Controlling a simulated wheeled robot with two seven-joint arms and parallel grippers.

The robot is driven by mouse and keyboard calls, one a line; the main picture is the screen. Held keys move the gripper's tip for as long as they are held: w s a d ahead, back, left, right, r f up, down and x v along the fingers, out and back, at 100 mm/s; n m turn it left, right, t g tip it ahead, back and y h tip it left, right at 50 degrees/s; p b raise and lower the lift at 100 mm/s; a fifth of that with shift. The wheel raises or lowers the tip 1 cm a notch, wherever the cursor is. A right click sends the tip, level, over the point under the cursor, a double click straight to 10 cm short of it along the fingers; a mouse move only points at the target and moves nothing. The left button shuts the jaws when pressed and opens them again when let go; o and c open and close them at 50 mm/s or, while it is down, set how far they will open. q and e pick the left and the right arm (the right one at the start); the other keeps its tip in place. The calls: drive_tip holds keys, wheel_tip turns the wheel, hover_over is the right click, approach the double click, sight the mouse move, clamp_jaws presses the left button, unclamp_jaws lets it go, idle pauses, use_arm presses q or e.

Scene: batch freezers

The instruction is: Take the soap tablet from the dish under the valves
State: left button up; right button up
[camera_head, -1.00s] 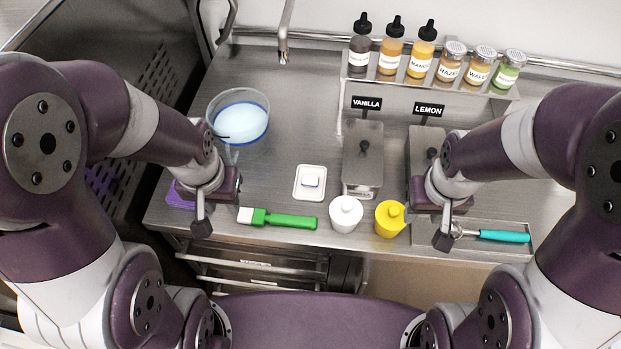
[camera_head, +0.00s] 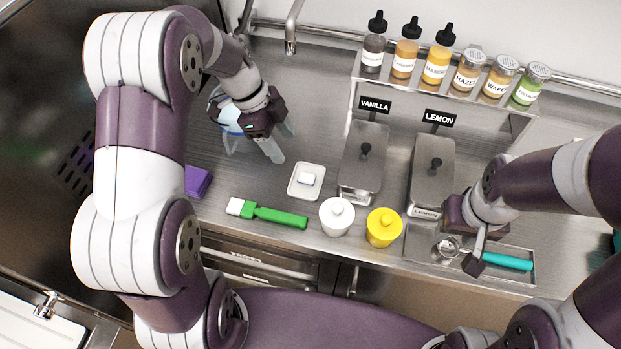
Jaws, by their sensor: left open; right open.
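The soap tablet (camera_head: 306,179), small and pale, lies in a white square dish (camera_head: 294,191) on the steel counter, left of the vanilla container. My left gripper (camera_head: 254,152) is open and empty, above the counter to the upper left of the dish. It partly hides the clear bowl of blue liquid (camera_head: 221,112). My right gripper (camera_head: 459,254) is open over the shallow tray at the right, far from the dish. No valves can be made out with certainty.
Lidded vanilla (camera_head: 363,160) and lemon (camera_head: 432,170) containers stand right of the dish. A teal-handled scoop (camera_head: 508,262) lies in the tray (camera_head: 528,280).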

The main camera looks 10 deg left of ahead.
sight(306, 177)
use_arm(q)
drive_tip(key=x, duration=0.4)
drive_tip(key=p+x, duration=0.1)
drive_tip(key=x, duration=0.3)
drive_tip(key=w+p+x, duration=0.1)
drive_tip(key=x, duration=0.3)
drive_tip(key=shift+w+d+f, duration=0.1)
drive_tip(key=shift+d+f, duration=0.05)
drive_tip(key=shift+f, duration=0.05)
drive_tip(key=c, duration=1.1)
clamp_jaws()
use_arm(e)
drive_tip(key=shift+w+d+r, duration=0.15)
drive_tip(key=shift+d+r, duration=0.1)
drive_tip(key=shift+r, duration=0.35)
